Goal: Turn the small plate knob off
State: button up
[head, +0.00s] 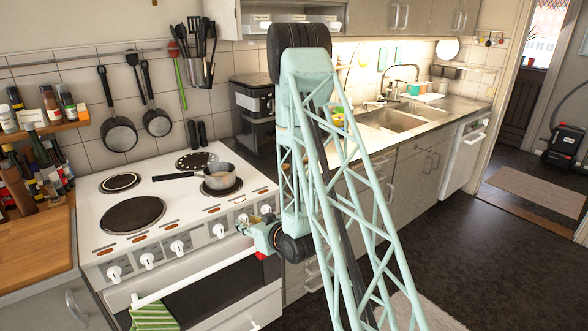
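The white cooker (168,222) has a row of white knobs on its front panel. Knobs show at the left (114,273), in the middle (177,247) and at the right (243,218). I cannot tell which is the small plate knob, and the knob settings are too small to read. A small dark plate (119,182) is at the back left; another, at the right, is under a saucepan (218,179). My gripper (243,228) is at the right part of the panel, close to the knobs there. Its fingers are too small to tell whether they are open or touching a knob.
The oven handle bar (190,279) runs below the knobs, with a green striped towel (152,317) at its left end. The saucepan's handle points left over the hob. A wooden worktop (38,240) with bottles is at the left.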

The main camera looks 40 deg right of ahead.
jog(key=shift+d+m+y+p, duration=0.1)
jog(key=shift+m+y+p, duration=0.9)
jog(key=shift+p, duration=1.55)
